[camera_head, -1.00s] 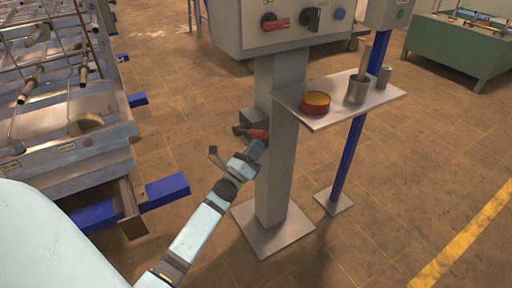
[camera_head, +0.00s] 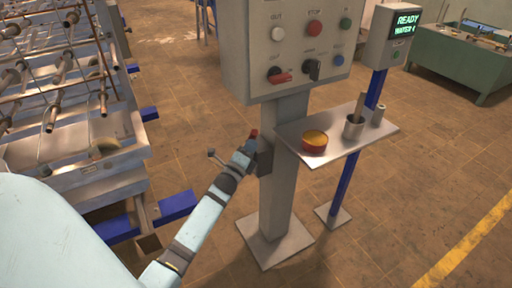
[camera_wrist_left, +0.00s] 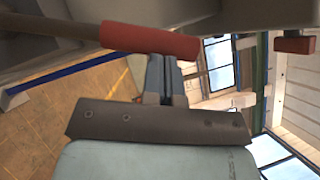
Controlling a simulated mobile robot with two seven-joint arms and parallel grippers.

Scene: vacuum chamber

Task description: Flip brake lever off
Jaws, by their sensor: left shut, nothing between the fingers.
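The brake lever (camera_head: 253,133) has a red grip and sits at a small grey box (camera_head: 265,157) on the left side of the grey post. In the head view its red end shows just above my left gripper (camera_head: 250,145), and the rest is hidden. In the left wrist view the red grip (camera_wrist_left: 150,40) on its metal shaft lies across the picture, just beyond the fingertips. My left gripper (camera_wrist_left: 164,68) is shut and empty, with its tips at the grip's lower edge; I cannot tell if they touch. My right gripper is out of view.
A control panel (camera_head: 300,50) with knobs and buttons tops the post (camera_head: 283,185). A metal rack machine (camera_head: 70,140) stands at left. The floor between is open.

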